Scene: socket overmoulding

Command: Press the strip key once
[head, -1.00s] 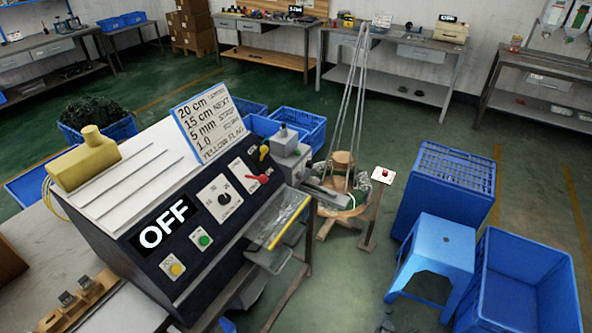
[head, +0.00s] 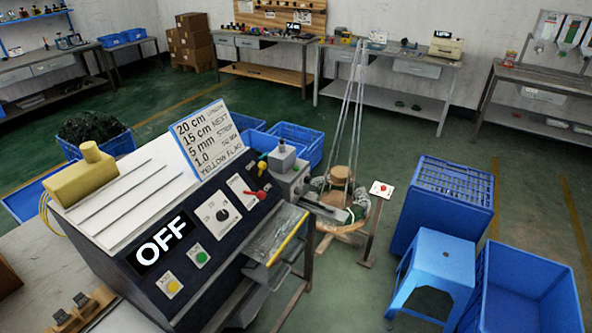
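The machine's dark sloped control panel (head: 215,222) is in the head view at left of centre, with a display (head: 161,241) reading OFF. Below the display are a yellow round key (head: 172,286) and a green round key (head: 201,257), each on a white plate. Their labels are too small to read, so I cannot tell which is the strip key. To the right are a black dial (head: 221,214), a red lever (head: 254,194) and small coloured knobs at the panel's upper end. My gripper is not in view.
A blue-framed sign (head: 212,138) with a "5 mm STRIP" line stands behind the panel. A yellow block (head: 82,178) sits on the machine's top. A red button stand (head: 381,188), a blue stool (head: 433,265) and blue crates (head: 530,290) stand to the right. Green floor lies between.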

